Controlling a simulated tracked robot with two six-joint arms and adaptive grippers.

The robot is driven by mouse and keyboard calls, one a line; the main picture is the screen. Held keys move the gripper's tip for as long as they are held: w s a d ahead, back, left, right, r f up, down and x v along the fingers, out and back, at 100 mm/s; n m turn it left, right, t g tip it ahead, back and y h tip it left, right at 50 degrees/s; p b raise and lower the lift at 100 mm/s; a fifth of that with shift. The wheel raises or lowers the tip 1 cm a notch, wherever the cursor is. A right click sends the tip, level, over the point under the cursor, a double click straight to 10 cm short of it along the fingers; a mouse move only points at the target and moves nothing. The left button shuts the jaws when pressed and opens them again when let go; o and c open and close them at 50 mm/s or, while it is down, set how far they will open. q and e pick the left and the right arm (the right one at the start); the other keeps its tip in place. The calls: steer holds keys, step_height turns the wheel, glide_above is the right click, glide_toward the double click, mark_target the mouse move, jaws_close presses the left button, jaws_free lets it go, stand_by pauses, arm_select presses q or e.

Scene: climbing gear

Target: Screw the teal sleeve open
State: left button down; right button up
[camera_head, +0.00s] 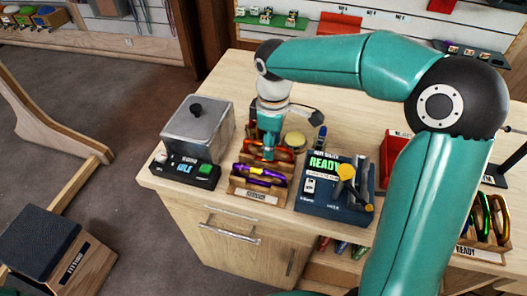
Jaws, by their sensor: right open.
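My right gripper (268,150) points down over a small wooden rack (256,196) on the bench, its teal fingers among the carabiners there. It is open; whether the fingers touch anything is too small to tell. A purple carabiner with a yellow part (262,174) lies at the front of the rack. An orange-red carabiner (285,146) lies behind it, partly hidden by the gripper. I cannot make out a teal sleeve apart from the teal fingers. My left gripper is not in view.
Left of the rack stand a grey lidded box (200,130) and a black control box (188,171). Right of it is a dark blue device (325,207) showing READY. A red bin (391,165) and another carabiner rack (480,252) stand farther right, partly behind my arm.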

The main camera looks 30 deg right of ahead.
steer(key=shift+w+d+p, duration=0.35)
steer(key=shift+w+d, duration=0.1)
steer(key=shift+d, duration=0.05)
steer(key=shift+r, duration=0.2)
steer(key=shift+r+p, duration=1.15)
steer(key=shift+r, duration=0.15)
steer(key=shift+s+a+f, duration=0.1)
steer(key=shift+s+a, duration=0.2)
steer(key=shift+a, duration=0.05)
steer(key=shift+s+a+b, duration=0.4)
steer(key=shift+s+a, duration=0.1)
steer(key=shift+a, duration=0.1)
